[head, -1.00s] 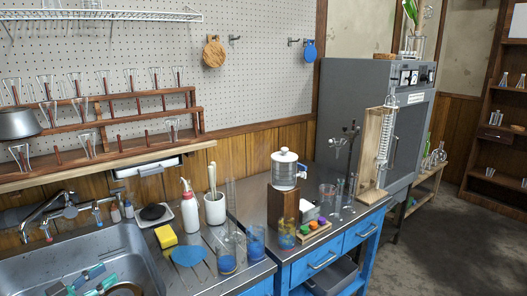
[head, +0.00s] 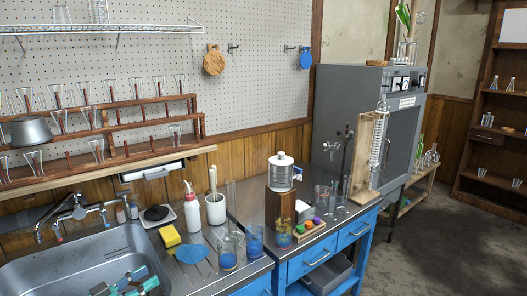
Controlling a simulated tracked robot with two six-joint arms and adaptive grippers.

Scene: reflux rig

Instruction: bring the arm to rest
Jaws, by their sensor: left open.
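My left gripper (head: 134,281) shows at the bottom left, over the metal sink (head: 95,257). It has dark and green-teal parts, and its jaws are open with nothing seen between them. The picture's bottom edge cuts off part of it, and the rest of my left arm is out of view. It is apart from the glassware on the counter. My right gripper is not in view.
A faucet (head: 78,212) stands behind the sink. A yellow sponge (head: 170,236), white bottle (head: 193,212) and glass beakers (head: 227,252) are to its right. Further right are a dispenser (head: 282,174) and glass condenser (head: 378,135). The floor (head: 440,235) is clear.

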